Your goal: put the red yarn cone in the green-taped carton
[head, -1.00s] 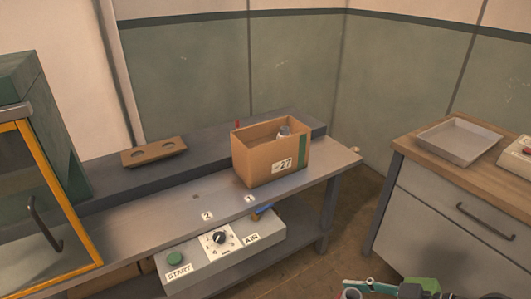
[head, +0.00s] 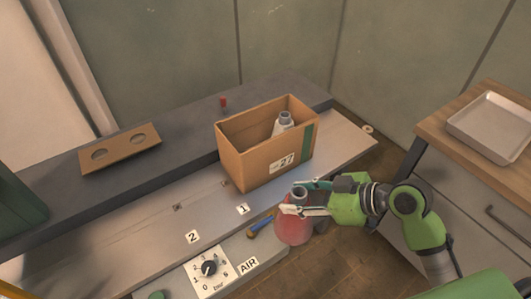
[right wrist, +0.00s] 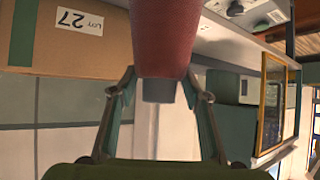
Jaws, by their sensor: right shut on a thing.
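The red yarn cone (head: 293,231) has a grey tip and is held in my right gripper (head: 303,197), in front of the bench edge and just below the carton's front. In the right wrist view the red cone (right wrist: 165,35) sits between the fingers of the right gripper (right wrist: 158,88), gripped near its narrow grey end. The green-taped carton (head: 250,165) stands open on the bench, with green tape on its right corner and a label reading 27. A pale cone with a grey tip (head: 284,122) is inside it. The carton also shows in the right wrist view (right wrist: 85,50). My left gripper is out of view.
A brown board with two holes (head: 120,149) lies on the raised dark ledge, and a small red knob (head: 223,103) stands behind the carton. A control panel with a dial (head: 209,270) is below the bench edge. A metal tray (head: 495,125) sits on the right cabinet.

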